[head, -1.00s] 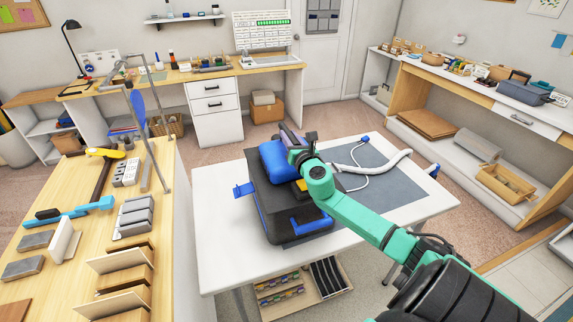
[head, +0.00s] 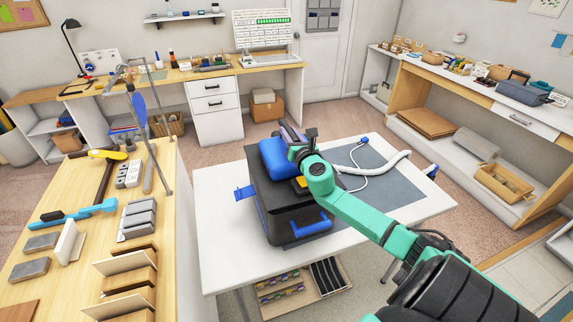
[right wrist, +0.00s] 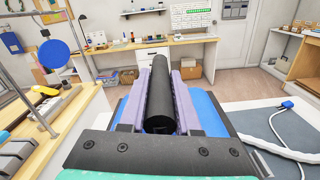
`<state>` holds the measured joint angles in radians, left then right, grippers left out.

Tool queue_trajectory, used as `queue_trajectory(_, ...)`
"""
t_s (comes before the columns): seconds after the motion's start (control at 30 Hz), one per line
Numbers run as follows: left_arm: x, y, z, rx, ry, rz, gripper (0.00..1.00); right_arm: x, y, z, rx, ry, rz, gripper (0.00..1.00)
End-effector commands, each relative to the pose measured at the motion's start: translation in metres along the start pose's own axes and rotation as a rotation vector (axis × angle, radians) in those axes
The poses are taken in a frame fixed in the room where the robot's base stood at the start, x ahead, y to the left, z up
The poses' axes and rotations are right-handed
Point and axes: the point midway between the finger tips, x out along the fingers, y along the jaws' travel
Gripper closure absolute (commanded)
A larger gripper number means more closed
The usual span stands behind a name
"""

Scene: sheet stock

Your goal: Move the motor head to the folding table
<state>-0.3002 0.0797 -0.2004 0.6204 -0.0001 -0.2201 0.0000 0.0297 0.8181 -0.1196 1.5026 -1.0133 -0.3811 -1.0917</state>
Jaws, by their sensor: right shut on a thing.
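The motor head (head: 262,198) is a bulky black body with a blue top and blue latches on its sides. It is over the left part of the white folding table (head: 222,255), upright. I cannot tell if its underside touches the tabletop. My right gripper (head: 291,138) is at its top, shut on a black bar-shaped handle. In the right wrist view the purple fingers (right wrist: 160,98) close on both sides of the black handle (right wrist: 158,88), with blue casing below. My left gripper is not in view.
A grey mat (head: 395,190) with a white hose (head: 385,165) covers the table's right part. A wooden bench (head: 165,210) with blocks and tools stands close on the left, with a metal frame (head: 146,130). A shelf with boxes is under the table.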

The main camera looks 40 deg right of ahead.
Motion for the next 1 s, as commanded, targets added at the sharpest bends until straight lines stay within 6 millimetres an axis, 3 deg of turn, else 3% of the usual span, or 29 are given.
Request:
queue_trajectory(0.03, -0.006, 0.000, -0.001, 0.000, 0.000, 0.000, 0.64, 0.001, 0.002, 0.010, 0.000, -0.009, 0.000, 1.00)
queue_trajectory(0.7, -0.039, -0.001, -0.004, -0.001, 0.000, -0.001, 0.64, 0.001, 0.008, 0.044, 0.000, -0.009, 0.001, 1.00)
queue_trajectory(1.0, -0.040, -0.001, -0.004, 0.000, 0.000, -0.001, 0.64, 0.001, 0.009, 0.045, 0.000, -0.009, 0.001, 1.00)
